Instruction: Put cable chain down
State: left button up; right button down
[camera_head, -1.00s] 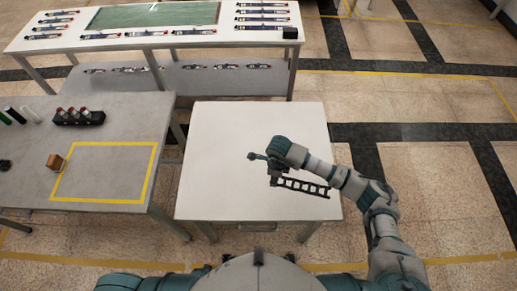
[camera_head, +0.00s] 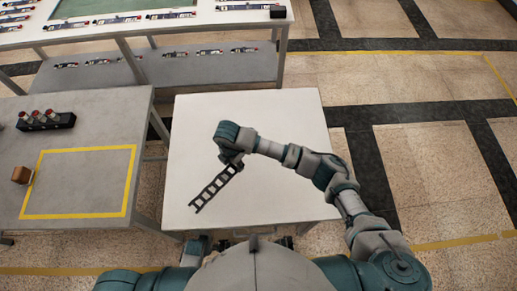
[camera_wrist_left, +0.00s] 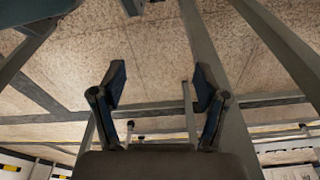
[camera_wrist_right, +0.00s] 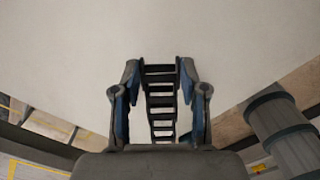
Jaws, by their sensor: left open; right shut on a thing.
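The black cable chain (camera_head: 214,188) looks like a short ladder and lies slantwise over the white table (camera_head: 290,200) in the head view. My right gripper (camera_head: 234,160) is shut on the upper end of the chain, and its fingers are partly hidden by the wrist. In the right wrist view the chain (camera_wrist_right: 161,100) runs between the two fingers of the right gripper (camera_wrist_right: 160,88), with the white tabletop behind it. I cannot tell whether the chain touches the table. My left gripper (camera_wrist_left: 160,85) is open and empty in the left wrist view, with floor and table legs beyond it.
A grey table (camera_head: 150,100) with a yellow taped rectangle stands at the left. It holds a brown block (camera_head: 21,174) and a black rack (camera_head: 46,121) with several cylinders. A long bench (camera_head: 290,16) with several parts is behind. The white table's right side is largely clear.

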jog(key=w+d, duration=0.1)
jog(key=d, duration=0.3)
jog(key=w+d, duration=0.2)
jog(key=d, duration=0.2)
jog(key=w+d+f, duration=0.1)
jog(key=w+d, duration=0.1)
jog(key=d, duration=0.3)
jog(key=shift+f, duration=0.1)
jog(key=shift+w, duration=0.1)
jog(key=shift+a+f, duration=0.1)
jog(key=shift+f, duration=0.2)
notch_tip(320, 180, down, 3)
jog(key=shift+a, duration=0.1)
jog(key=shift+d, duration=0.25)
jog(key=c, duration=0.6)
grip_release()
jog(key=shift+d, duration=0.1)
pick_arm(q)
jog(key=shift+s+d+r, duration=0.15)
jog(key=shift+d+r, duration=0.05)
jog(key=shift+r, duration=0.15)
